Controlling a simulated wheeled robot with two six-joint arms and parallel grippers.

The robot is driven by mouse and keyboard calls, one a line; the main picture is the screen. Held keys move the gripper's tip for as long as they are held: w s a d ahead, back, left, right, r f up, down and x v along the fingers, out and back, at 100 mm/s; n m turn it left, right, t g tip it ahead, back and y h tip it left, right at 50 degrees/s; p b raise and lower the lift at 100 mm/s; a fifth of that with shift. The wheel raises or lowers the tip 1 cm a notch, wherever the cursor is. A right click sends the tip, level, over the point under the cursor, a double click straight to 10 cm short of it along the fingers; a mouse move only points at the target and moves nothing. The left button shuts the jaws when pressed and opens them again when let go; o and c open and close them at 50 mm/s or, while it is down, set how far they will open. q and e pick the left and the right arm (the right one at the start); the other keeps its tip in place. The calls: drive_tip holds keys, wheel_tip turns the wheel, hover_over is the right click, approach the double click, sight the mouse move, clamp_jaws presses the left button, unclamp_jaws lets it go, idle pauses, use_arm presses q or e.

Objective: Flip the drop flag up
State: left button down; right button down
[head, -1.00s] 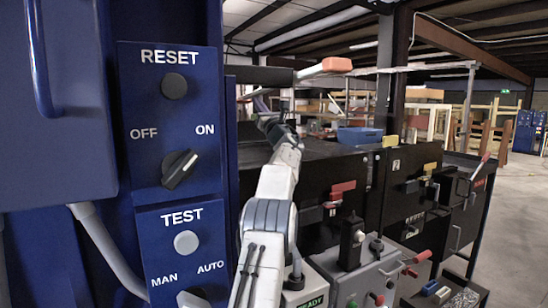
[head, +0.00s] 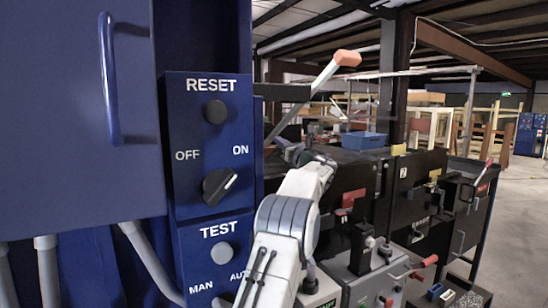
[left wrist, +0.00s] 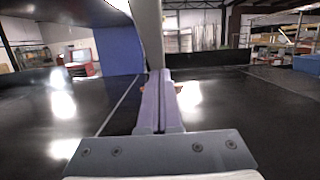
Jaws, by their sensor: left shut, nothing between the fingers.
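The drop flag appears to be the pale bar with an orange tip (head: 325,80) in the head view. It slants up and to the right beside the blue control panel, its tip raised. Its lower end lies behind the panel edge and is hard to make out. My left gripper (left wrist: 161,75) is shut and empty in the left wrist view, over a dark glossy surface. A grey bar (left wrist: 150,30), likely the flag, rises right by its fingertips; I cannot tell whether they touch. In the head view the gripper's fingers are small and partly hidden. My right gripper is out of view.
The blue control panel (head: 186,130) with RESET and TEST knobs stands close on the left. A dark conveyor side (head: 330,185) with red and yellow latches runs right. A grey box (head: 370,275) with small levers is below. A blue bin (head: 363,140) sits behind.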

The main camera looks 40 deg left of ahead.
use_arm(q)
drive_tip(key=s+d+f+g+h+p, duration=0.1)
drive_tip(key=s+d+f+h+p, duration=0.1)
drive_tip(key=d, duration=0.4)
wheel_tip(320, 180, down, 3)
drive_tip(key=shift+s+r+g+h+p, duration=0.1)
drive_tip(key=shift+s+g+h+p, duration=0.3)
drive_tip(key=shift+h, duration=0.4)
